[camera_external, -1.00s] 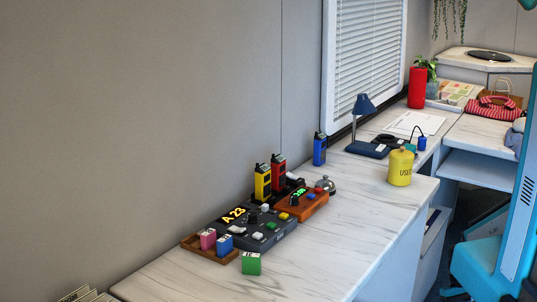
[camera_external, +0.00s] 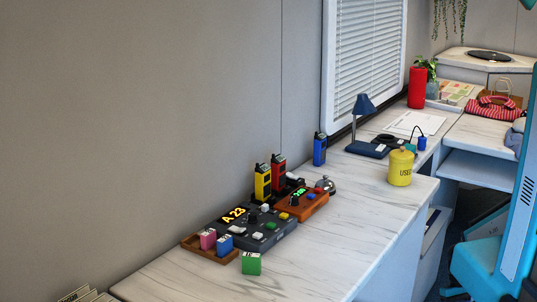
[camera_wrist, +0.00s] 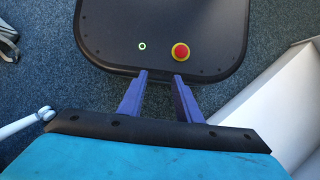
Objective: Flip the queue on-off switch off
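The queue console is a dark grey box (camera_external: 262,238) on the marble-look counter in the external view. Its lit display (camera_external: 234,214) reads "A 23" in yellow. Several small knobs and buttons sit on its top; which one is the on-off switch is too small to tell. My gripper (camera_wrist: 160,78) shows only in the wrist view. Its two purple fingers are apart with nothing between them. They point over a black plate with a red button and a green-lit ring, well away from the console. In the external view only my teal arm (camera_external: 518,190) shows at the right edge.
An orange timer box (camera_external: 301,204), walkie-talkies (camera_external: 263,182), a bell (camera_external: 326,185) and a tray of coloured blocks (camera_external: 195,247) crowd the console. A green block (camera_external: 251,263) stands in front. A yellow canister (camera_external: 400,168) stands farther right.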

